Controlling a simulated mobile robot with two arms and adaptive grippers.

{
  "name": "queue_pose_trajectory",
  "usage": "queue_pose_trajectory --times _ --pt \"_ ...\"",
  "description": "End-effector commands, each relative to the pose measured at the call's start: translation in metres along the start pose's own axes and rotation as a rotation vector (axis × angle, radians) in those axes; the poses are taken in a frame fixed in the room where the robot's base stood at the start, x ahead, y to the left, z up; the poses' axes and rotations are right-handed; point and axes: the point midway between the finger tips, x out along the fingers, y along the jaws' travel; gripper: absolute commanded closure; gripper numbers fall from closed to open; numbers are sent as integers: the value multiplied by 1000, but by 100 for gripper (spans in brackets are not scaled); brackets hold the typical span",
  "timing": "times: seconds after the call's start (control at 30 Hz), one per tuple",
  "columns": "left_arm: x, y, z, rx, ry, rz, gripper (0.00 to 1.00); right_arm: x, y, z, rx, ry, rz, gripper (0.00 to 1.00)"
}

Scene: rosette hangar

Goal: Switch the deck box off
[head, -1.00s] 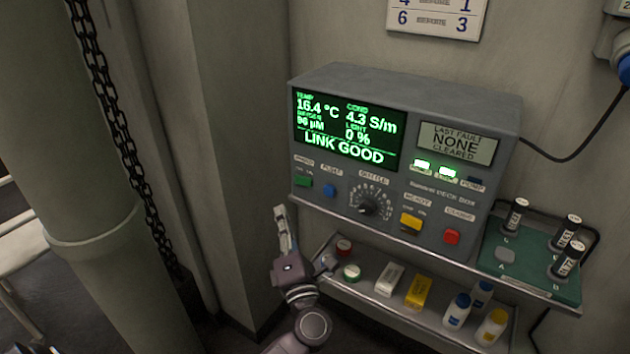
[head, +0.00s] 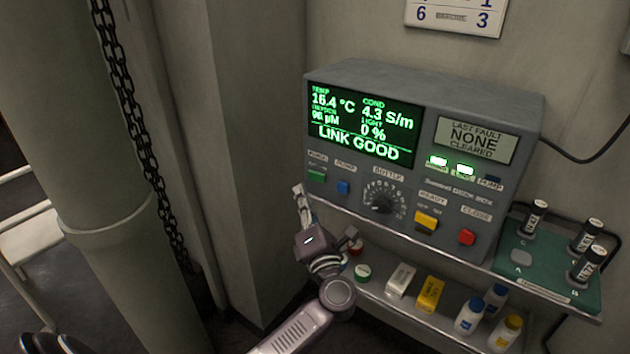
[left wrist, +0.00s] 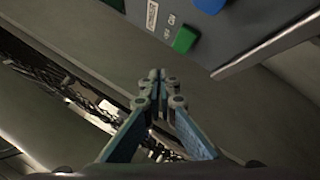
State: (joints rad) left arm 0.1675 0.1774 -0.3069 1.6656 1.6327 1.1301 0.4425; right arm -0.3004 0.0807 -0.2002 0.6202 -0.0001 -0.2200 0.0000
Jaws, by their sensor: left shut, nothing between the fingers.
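The grey deck box (head: 400,220) stands on a shelf against the wall. Its green display reads LINK GOOD, and two green lamps are lit. A green switch (head: 317,175) sits at its lower left, beside a blue button (head: 343,187); a dial, a yellow switch (head: 426,220) and a red button (head: 467,237) are further right. My left gripper (head: 299,190) is shut and empty, pointing up just left of the green switch. In the left wrist view the shut fingertips (left wrist: 155,80) are below the green switch (left wrist: 185,40) and apart from it. My right gripper is not in view.
A lower shelf (head: 450,327) holds a white box (head: 400,280), a yellow box (head: 429,294) and bottles. A green tray (head: 545,270) with dark cylinders is at the right. A pillar (head: 80,120) and a chain (head: 130,110) are at the left.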

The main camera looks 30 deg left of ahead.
Motion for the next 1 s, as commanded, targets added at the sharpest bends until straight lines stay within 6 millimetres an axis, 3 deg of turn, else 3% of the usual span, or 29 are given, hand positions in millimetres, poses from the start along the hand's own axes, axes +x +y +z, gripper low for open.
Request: queue_pose_trajectory --times 0.33,1.0 --pt "24 -18 17 0 1 1 100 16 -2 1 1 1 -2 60" --pt "27 -19 20 1 0 1 100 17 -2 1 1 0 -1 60"
